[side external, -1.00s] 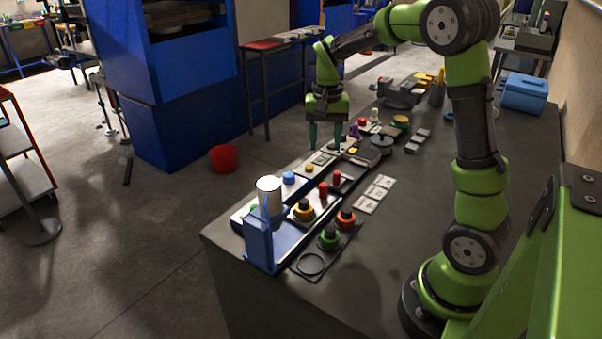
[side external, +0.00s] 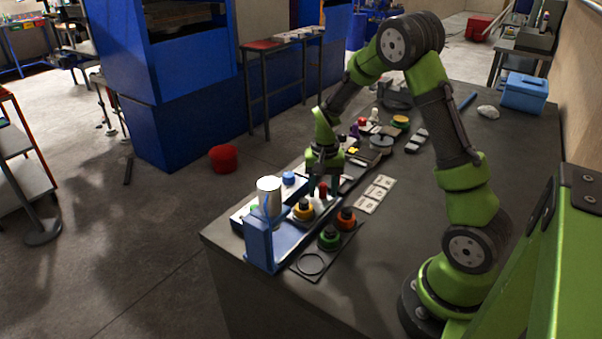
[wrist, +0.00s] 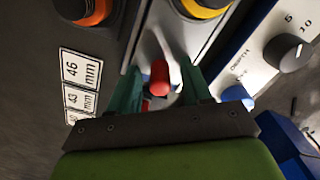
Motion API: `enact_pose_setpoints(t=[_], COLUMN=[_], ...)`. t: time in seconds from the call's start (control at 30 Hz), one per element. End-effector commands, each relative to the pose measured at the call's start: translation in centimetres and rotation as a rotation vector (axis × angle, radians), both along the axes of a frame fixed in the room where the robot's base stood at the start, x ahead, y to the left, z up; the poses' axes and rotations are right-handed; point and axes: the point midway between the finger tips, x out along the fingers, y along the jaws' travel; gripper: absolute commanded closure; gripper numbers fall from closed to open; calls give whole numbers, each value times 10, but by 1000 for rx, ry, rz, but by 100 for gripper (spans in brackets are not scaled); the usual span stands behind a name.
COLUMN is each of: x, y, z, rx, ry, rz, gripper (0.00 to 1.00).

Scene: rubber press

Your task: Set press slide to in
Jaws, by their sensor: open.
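In the wrist view the red knob (wrist: 160,77) shows between my fingers, over a pale slot plate. My gripper (side external: 326,187) is open and low over the panel; in the wrist view its two teal fingers (wrist: 160,84) are on either side of the knob. I cannot tell whether they touch it. A second red part (wrist: 146,105) shows partly behind the gripper body. No label marks which part is the press slide.
Yellow (side external: 303,208), green (side external: 329,238) and orange (side external: 346,218) knobs stand close by. A white cylinder (side external: 269,190) rises by the press. Label cards (side external: 375,194) lie to the right. A black dial (wrist: 288,53) and blue button (wrist: 237,96) are near. The bench's right side is mostly clear.

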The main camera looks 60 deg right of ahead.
Motion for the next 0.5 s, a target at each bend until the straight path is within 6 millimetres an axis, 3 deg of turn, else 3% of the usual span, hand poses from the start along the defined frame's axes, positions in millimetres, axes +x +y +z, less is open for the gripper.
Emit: enact_pose_setpoints(t=[0.1,0.4,0.5], x=[0,0,0], y=[0,0,0], z=[0,0,0], rx=[1,1,1], ry=[1,1,1], rz=[0,1,1], gripper=[52,97,100])
